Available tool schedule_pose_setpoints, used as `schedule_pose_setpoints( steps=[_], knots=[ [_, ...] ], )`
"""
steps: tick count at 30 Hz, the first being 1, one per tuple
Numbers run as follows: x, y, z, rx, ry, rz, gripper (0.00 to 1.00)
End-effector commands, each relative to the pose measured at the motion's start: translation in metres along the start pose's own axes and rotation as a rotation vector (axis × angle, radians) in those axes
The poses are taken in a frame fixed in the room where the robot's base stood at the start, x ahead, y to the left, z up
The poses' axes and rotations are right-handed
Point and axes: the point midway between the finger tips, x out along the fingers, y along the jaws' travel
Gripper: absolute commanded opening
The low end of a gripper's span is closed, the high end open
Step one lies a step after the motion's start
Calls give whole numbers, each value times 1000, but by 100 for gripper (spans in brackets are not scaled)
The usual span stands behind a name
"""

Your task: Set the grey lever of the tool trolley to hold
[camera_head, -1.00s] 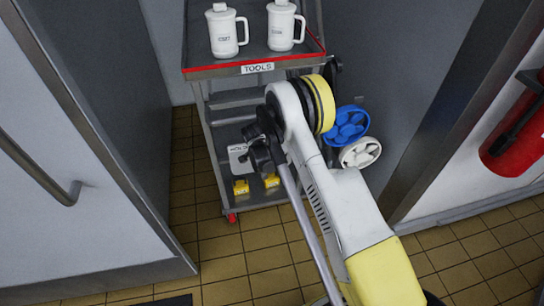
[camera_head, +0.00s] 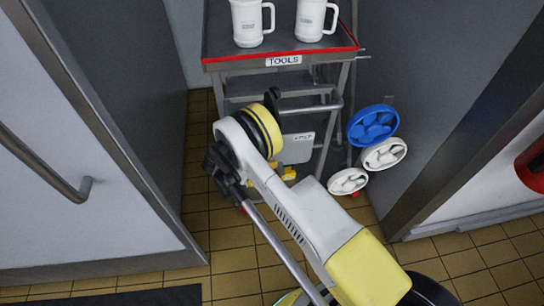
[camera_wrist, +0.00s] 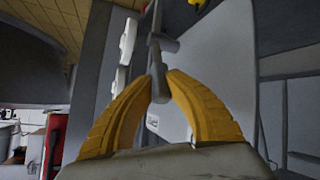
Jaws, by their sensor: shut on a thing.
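The tool trolley (camera_head: 283,61) stands ahead, with a red-edged top tray and a TOOLS label. A pale plate with small dark lettering (camera_head: 298,148) shows on its lower part, partly behind my arm; I cannot read the lettering. In the wrist view, my gripper (camera_wrist: 160,86) has its two yellow fingers closed on the end of a grey lever (camera_wrist: 156,60). A pale panel (camera_wrist: 215,75) lies just right of the lever. I cannot tell which position the lever is in.
Two white mugs (camera_head: 249,22) stand on the top tray. A blue wheel (camera_head: 373,125) and two white wheels (camera_head: 384,154) are at the right. A door with a bar handle (camera_head: 60,175) is at the left, and a red extinguisher (camera_head: 533,165) at the far right. Tiled floor shows between.

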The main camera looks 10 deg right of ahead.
Motion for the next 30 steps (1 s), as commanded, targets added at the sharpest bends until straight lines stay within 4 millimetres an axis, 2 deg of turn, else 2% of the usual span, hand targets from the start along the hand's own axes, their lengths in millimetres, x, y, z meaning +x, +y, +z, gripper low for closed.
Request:
schedule_pose_setpoints(
  steps=[15,16,18,26,30],
  knots=[
    [0,2,3,-4,14,7,0],
    [0,2,3,-4,14,7,25],
    [0,2,3,-4,14,8,41],
    [-1,2,3,-5,14,8,41],
    [-10,2,3,-6,14,7,41]
  ],
)
